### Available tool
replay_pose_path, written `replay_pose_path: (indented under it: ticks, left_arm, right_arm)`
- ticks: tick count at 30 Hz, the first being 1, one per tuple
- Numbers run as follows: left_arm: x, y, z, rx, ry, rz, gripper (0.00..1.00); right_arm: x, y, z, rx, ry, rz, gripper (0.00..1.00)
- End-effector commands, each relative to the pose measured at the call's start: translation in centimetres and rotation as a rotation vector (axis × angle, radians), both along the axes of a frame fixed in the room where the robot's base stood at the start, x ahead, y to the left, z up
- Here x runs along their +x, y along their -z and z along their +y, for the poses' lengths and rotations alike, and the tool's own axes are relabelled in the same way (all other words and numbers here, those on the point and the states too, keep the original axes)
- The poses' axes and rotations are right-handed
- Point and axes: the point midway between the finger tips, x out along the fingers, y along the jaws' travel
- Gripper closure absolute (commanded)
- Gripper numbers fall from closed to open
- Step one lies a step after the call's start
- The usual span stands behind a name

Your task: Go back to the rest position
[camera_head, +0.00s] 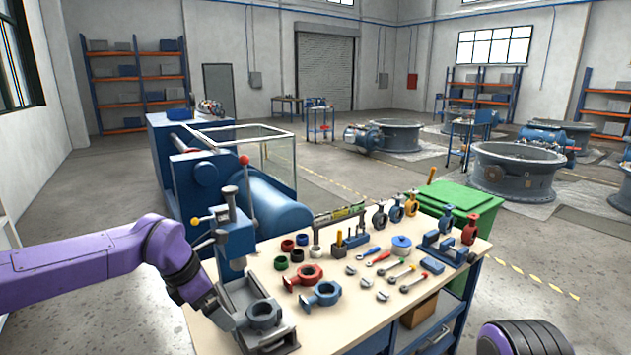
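My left arm comes in from the left, purple with a dark wrist. Its gripper (226,318) is low at the near left corner of the workbench (345,322), beside the grey fixture (243,296) of a small blue press (232,232). A dark ring-shaped valve body (263,314) sits at this fixture, close to the gripper. I cannot tell whether the gripper touches it, or whether its fingers are open or shut. My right gripper is not in view; a purple and black ribbed part at the bottom right looks like part of my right arm.
Red (304,275) and blue (322,295) valve bodies, wrenches and small rings lie on the bench. Several small valves stand along its back right. A green bin (460,205) is behind it. A large blue machine (262,200) stands behind left. Floor at left is clear.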

Motion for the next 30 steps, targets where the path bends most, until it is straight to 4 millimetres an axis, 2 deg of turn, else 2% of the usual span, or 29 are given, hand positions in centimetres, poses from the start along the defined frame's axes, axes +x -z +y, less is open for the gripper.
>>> replay_pose_path:
  ticks: [5,10,14,17,19,20,23,24,26,27,30]
  left_arm:
    - [0.2,1.2,1.2,0.093,-0.028,-0.034,0.0]
    - [0.0,3.8,2.6,0.243,-0.026,-0.071,0.0]
    - [-0.9,8.1,3.8,0.416,0.02,-0.1,0.0]
    - [-2.1,12.4,4.7,0.57,0.094,-0.126,0.0]
    - [-3.6,16.5,5.3,0.696,0.189,-0.148,0.0]
    - [-4.4,18.4,5.5,0.747,0.239,-0.159,0.0]
    - [-8.7,25.8,6.0,0.911,0.488,-0.199,0.0]
    - [-10.9,28.8,6.1,0.954,0.609,-0.214,0.0]
    - [-14.7,32.8,6.2,0.989,0.8,-0.227,0.0]
    - [-17.5,35.2,6.3,0.992,0.926,-0.227,0.0]
    - [-24.4,39.8,7.0,0.962,1.218,-0.201,0.0]
  right_arm:
    - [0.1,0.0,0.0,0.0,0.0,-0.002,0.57]
    - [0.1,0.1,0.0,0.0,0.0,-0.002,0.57]
    - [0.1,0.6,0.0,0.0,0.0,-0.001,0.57]
    - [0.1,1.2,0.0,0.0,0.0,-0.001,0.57]
    - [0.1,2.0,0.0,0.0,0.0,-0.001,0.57]
    - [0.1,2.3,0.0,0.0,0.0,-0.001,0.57]
    - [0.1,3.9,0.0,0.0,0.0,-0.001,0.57]
    - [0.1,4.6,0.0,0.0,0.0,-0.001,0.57]
    - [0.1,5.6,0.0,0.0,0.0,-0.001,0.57]
    - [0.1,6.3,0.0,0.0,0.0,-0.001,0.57]
    - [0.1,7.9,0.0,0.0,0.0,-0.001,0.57]
